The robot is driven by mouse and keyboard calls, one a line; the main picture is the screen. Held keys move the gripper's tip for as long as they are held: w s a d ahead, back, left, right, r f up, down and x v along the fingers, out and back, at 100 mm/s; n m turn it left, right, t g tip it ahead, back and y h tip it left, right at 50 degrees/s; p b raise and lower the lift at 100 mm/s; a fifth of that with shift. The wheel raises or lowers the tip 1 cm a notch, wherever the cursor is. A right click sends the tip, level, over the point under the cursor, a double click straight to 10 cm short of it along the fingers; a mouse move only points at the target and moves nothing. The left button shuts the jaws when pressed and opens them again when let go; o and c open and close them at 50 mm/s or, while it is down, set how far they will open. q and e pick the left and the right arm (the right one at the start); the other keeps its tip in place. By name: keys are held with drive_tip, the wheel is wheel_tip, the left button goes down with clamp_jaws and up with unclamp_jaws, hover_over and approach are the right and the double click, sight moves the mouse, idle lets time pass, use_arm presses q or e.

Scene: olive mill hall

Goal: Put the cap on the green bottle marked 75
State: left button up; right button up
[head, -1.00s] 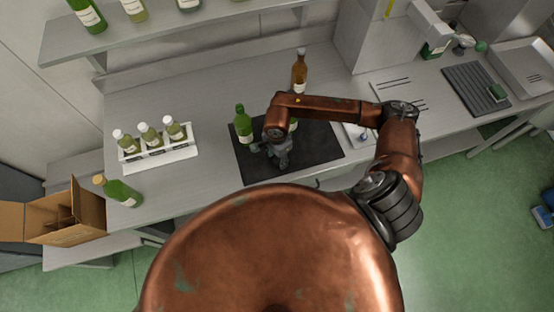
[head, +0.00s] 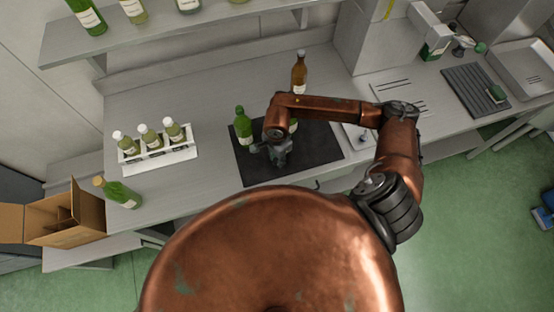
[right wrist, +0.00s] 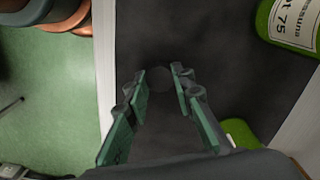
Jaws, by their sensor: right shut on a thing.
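The green bottle marked 75 (head: 243,130) stands upright on the dark mat (head: 318,157), left of my right gripper. In the right wrist view this bottle (right wrist: 293,25) shows at the top right with its white label. My right gripper (head: 278,154) is low over the mat, apart from the bottle. Its fingertips (right wrist: 160,84) are shut on a small dark grey round thing (right wrist: 160,78), apparently the cap, blurred against the mat. A second green bottle (head: 294,126) is mostly hidden behind my right arm. My left gripper is not in view.
A brown bottle (head: 299,73) stands behind the mat. A white rack (head: 165,158) holds three bottles at the left, with another green bottle (head: 122,194) and an open cardboard box (head: 80,229) nearer. A small tray (head: 350,139) lies right of the mat.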

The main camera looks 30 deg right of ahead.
wheel_tip(320, 180, up, 2)
drive_tip(key=shift+r, duration=0.1)
drive_tip(key=s+a+r+b, duration=0.3)
drive_tip(key=s+r, duration=0.7)
drive_tip(key=s, duration=0.3)
drive_tip(key=shift+s+a, duration=0.15)
drive_tip(key=shift+s, duration=0.15)
drive_tip(key=shift+w+r, duration=0.1)
drive_tip(key=w+n+b, duration=0.3)
drive_tip(key=w+n, duration=1.3)
drive_tip(key=w, duration=0.1)
drive_tip(key=shift+d+f, duration=0.3)
drive_tip(key=shift+f, duration=0.1)
drive_tip(key=shift+w, duration=0.1)
